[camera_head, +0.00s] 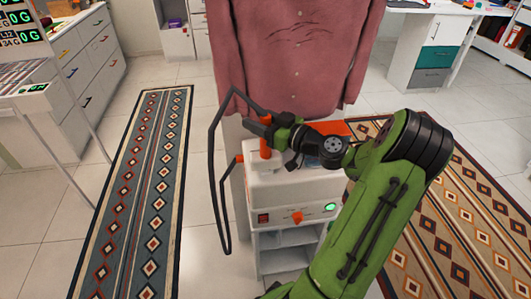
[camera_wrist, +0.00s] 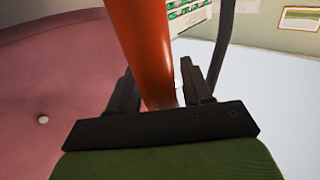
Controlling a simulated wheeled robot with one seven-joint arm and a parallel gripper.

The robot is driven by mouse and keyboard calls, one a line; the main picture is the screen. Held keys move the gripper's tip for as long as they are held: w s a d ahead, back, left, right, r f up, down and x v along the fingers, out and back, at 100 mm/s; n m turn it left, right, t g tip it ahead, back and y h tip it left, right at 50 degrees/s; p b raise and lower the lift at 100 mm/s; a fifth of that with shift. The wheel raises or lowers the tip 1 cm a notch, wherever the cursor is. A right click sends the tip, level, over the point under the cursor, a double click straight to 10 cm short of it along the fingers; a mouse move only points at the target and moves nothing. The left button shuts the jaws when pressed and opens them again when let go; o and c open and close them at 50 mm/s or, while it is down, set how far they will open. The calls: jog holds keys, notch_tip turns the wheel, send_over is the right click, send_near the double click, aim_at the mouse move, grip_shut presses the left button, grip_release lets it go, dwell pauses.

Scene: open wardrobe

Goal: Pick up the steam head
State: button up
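The steam head shows as an orange-red handle (camera_head: 265,147) standing upright at the top left of the white steamer unit (camera_head: 290,190). In the wrist view the orange handle (camera_wrist: 150,50) runs between my two fingers, its ends not clearly seen. My gripper (camera_head: 258,130) is around the handle from the right. In the wrist view my gripper (camera_wrist: 158,85) has a finger on each side of it. The left finger looks very close to the handle, and a narrow gap shows at the right finger. A dark hose (camera_head: 214,170) loops down on the left.
A pink shirt (camera_head: 295,50) hangs right behind the steamer, and fills the left of the wrist view. A drawer cabinet (camera_head: 90,60) stands at the left, a white desk (camera_head: 430,45) at the back right. Patterned rugs lie on both sides, with clear floor around.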

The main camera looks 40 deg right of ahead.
grip_shut()
